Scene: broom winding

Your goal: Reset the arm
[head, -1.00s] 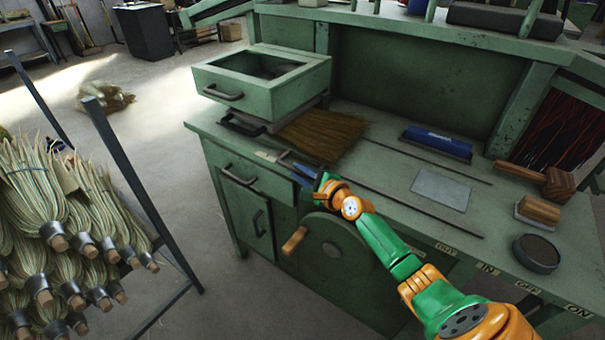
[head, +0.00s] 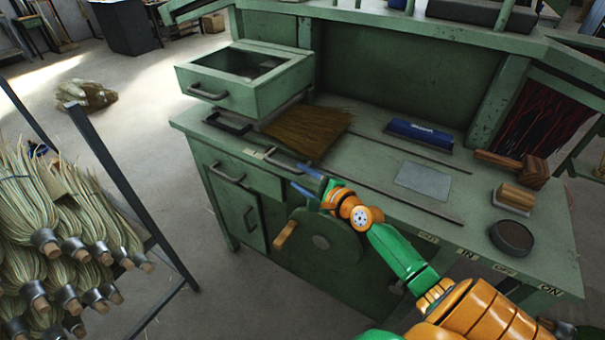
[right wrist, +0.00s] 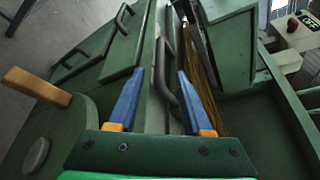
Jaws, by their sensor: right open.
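My right gripper (head: 306,180) is over the front edge of the green workbench (head: 450,215), above the crank wheel and near the broom's end. Its two blue fingers stand apart with nothing between them; they also show in the right wrist view (right wrist: 156,105). A dark curved handle lies beyond and between the fingers there; contact cannot be told. The brown broom head (head: 306,130) lies on the bench under and beside the raised green drawer box (head: 245,85). It also shows in part in the right wrist view (right wrist: 205,75). My left gripper is not in view.
A wooden crank handle (head: 285,234) sticks out from the bench front. A blue brush (head: 420,134), metal plate (head: 422,180), mallet (head: 512,165), wooden block (head: 515,197) and round dark tin (head: 512,237) lie on the bench top. A rack of straw bundles (head: 60,230) stands at left.

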